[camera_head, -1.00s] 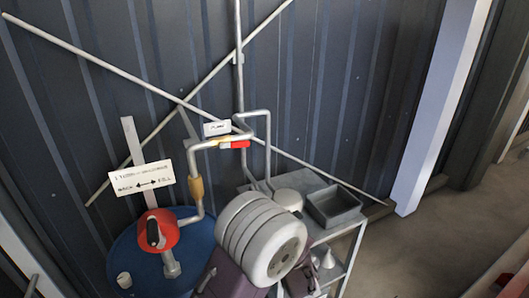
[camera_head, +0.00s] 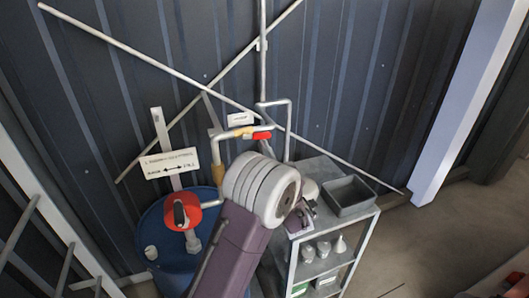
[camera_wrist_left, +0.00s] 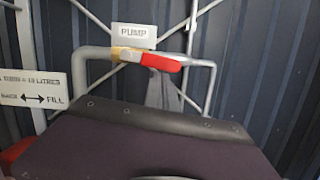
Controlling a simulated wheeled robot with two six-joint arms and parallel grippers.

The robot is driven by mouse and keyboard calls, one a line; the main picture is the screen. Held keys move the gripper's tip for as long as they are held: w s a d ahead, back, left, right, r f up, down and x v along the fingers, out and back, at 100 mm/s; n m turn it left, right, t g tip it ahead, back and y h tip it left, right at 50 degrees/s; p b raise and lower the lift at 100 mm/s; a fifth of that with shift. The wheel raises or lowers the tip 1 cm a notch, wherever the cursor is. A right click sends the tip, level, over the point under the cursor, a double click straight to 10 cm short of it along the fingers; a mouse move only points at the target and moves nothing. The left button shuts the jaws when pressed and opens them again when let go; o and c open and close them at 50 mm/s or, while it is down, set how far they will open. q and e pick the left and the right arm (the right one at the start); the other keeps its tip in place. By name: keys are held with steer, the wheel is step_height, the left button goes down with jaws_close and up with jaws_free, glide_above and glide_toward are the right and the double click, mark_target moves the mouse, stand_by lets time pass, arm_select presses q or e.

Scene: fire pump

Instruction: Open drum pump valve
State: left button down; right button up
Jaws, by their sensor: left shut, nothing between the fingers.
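The red valve handle (camera_head: 262,135) lies along the horizontal run of the grey pipe (camera_head: 237,136), beside a yellow section, under a small white PUMP label (camera_head: 239,119). In the left wrist view the red handle (camera_wrist_left: 160,63) is above the dark purple part of my arm, with the PUMP label (camera_wrist_left: 134,30) behind it. My left gripper (camera_head: 305,209) is shut and empty, below and right of the handle and apart from it. It is partly hidden by my arm. My right gripper is not in view.
A blue drum (camera_head: 164,262) carries a red pump head (camera_head: 181,212) with a black crank. A white sign (camera_head: 169,163) stands behind it. A grey shelf cart (camera_head: 362,224) with a tray (camera_head: 349,196) stands right. Diagonal pipes cross the corrugated wall.

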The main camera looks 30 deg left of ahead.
arm_select(q)
steer(key=shift+w+f, duration=0.1)
steer(key=shift+w+d+r+n+g+y+b, duration=0.1)
steer(key=shift+w+r+n+g+y+b, duration=0.05)
steer(key=shift+r+n+b, duration=0.45)
steer(key=shift+w+d+r+n+g+y+b, duration=0.1)
steer(key=shift+r+n+g+y+b, duration=0.05)
steer(key=shift+r+n+b, duration=0.45)
step_height(320, 180, down, 5)
steer(key=b, duration=0.4)
steer(key=b+v, duration=0.2)
steer(key=v, duration=0.7)
steer(key=shift+s+d+f+b, duration=0.15)
steer(key=shift+s+f+b, duration=0.1)
steer(key=shift+s+b, duration=0.15)
